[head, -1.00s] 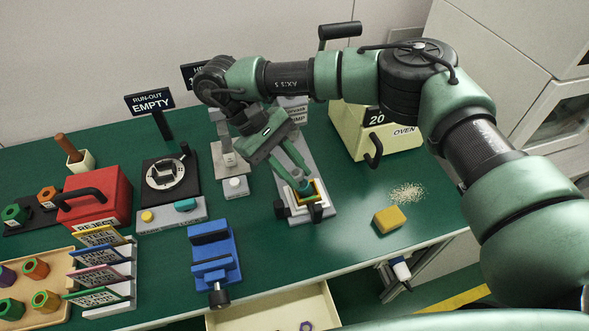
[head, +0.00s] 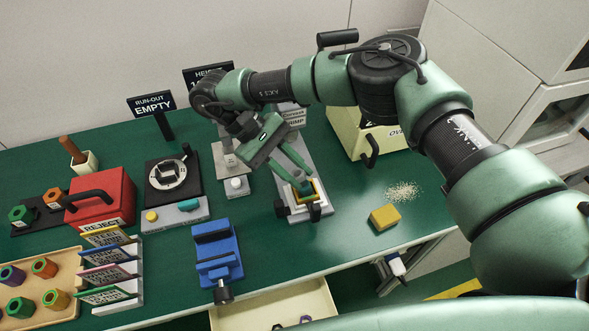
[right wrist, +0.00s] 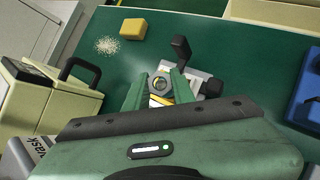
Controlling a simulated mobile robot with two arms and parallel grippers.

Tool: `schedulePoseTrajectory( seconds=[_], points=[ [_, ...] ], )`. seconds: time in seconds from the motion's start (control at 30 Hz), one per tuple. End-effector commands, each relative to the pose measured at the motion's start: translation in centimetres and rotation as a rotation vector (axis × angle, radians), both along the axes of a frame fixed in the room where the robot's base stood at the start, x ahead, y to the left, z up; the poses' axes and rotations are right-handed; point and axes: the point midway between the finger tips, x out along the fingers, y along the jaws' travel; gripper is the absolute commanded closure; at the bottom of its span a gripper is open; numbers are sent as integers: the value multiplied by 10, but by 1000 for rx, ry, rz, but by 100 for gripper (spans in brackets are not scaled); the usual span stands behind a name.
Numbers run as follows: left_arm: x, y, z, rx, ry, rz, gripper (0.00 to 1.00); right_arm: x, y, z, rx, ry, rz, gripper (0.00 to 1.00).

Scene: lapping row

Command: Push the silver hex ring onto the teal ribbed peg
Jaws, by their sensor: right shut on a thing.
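My right gripper (head: 300,181) reaches down to a small fixture (head: 311,211) with a yellow-edged square frame and black knobs, on a grey base. Its green fingers are closed around a small part at the frame. In the right wrist view a silver-grey ring (right wrist: 159,83) with a dark opening lies between the fingertips, over the yellow-edged frame. A teal round part, seemingly the ribbed peg, shows in the head view at the fingertips. The fingers cover much of it, so I cannot tell how far the ring is around it. My left gripper is not in view.
A blue vise (head: 217,255) stands left of the fixture, and a yellow block (head: 385,217) lies to its right near crumbs. A cream oven (head: 352,130) stands behind. A red reject box (head: 100,195) and a tray of hex parts (head: 68,312) are at left. An open drawer (head: 270,305) is in front.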

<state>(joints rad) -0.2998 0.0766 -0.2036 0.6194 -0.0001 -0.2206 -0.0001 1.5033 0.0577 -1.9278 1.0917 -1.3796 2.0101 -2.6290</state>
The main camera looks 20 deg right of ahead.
Motion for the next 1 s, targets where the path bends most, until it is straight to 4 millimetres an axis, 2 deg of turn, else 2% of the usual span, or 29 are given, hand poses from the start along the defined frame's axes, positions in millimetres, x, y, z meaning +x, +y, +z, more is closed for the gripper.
schedulePoseTrajectory(
  seconds=[0.67, 0.7, 0.77, 1.0],
  points=[
    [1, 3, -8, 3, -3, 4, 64, 3, -5, -10, -5, -6, -8, 100],
    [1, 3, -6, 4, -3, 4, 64, 3, -5, -8, -5, -6, -8, 65],
    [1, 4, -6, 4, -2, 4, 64, 3, -5, -8, -5, -6, -8, 50],
    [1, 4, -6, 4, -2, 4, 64, 3, -5, -8, -5, -6, -8, 50]
  ],
)
